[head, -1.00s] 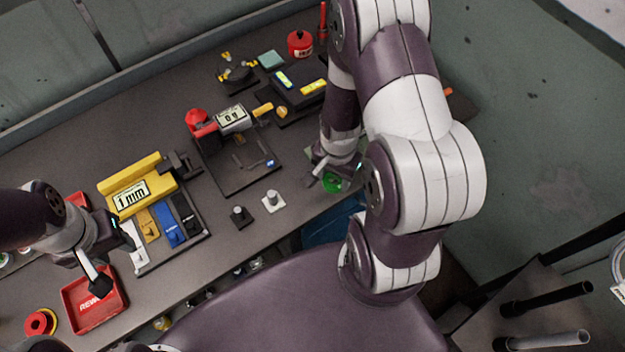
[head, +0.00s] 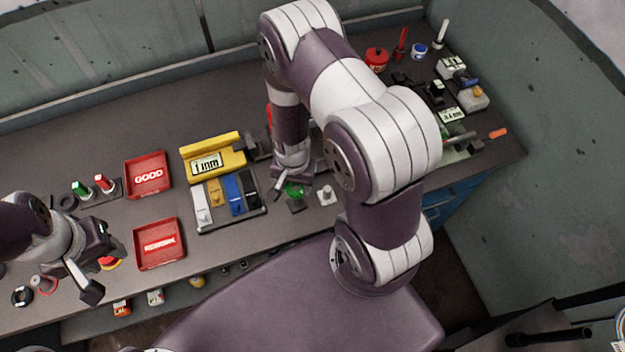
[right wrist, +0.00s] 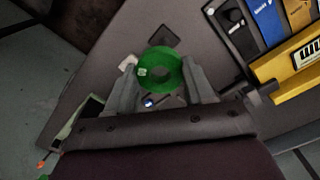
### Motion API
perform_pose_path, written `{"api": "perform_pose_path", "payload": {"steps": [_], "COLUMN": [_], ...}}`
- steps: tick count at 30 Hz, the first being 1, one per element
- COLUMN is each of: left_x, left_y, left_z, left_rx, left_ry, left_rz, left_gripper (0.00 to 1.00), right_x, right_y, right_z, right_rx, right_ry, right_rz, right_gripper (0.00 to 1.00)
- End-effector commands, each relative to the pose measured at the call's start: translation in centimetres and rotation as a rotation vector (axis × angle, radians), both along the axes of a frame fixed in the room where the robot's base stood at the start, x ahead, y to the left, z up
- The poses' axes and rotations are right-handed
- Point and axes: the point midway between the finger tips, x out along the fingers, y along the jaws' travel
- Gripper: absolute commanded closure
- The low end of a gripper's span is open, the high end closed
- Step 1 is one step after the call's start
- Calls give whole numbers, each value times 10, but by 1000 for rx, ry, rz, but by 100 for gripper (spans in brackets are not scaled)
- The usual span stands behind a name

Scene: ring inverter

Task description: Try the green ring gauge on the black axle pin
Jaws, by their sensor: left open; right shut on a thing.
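The green ring gauge (head: 294,189) is held in my right gripper (head: 283,190), which is shut on it. In the right wrist view the green ring (right wrist: 161,70) lies between both fingertips of the right gripper (right wrist: 161,82), its hole showing. The black axle pin's dark square base (head: 297,206) shows just in front of the ring in the head view. In the right wrist view the dark base (right wrist: 164,36) is partly covered by the ring; the pin's post is hidden. The ring looks held above the base, not around the post. My left gripper (head: 97,270) is open and empty at the left.
A pale pin on a white base (head: 326,196) stands close to the right of the black one. A tray of coloured blocks (head: 232,215) and a yellow gauge (head: 215,160) stand to the left. Red GOOD (head: 148,191) and REWORK (head: 160,260) trays lie farther left.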

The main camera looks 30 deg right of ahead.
Motion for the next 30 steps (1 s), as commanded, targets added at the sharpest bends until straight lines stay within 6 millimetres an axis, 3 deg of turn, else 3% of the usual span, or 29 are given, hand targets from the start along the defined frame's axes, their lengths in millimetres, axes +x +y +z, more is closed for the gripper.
{"api": "perform_pose_path", "payload": {"steps": [3, 15, 30], "left_x": [0, 0, 0], "left_y": [0, 0, 0], "left_z": [-2, 0, -41], "left_rx": [0, 0, 0], "left_ry": [0, 0, 0], "left_rz": [0, -1, 0], "left_gripper": [57, 57, 57], "right_x": [11, 10, 10], "right_y": [-1, -1, -2], "right_z": [-1, -1, -52], "right_rx": [0, 0, 0], "right_ry": [-2, 0, 0], "right_rz": [-46, -62, -61], "right_gripper": [83, 83, 83]}}
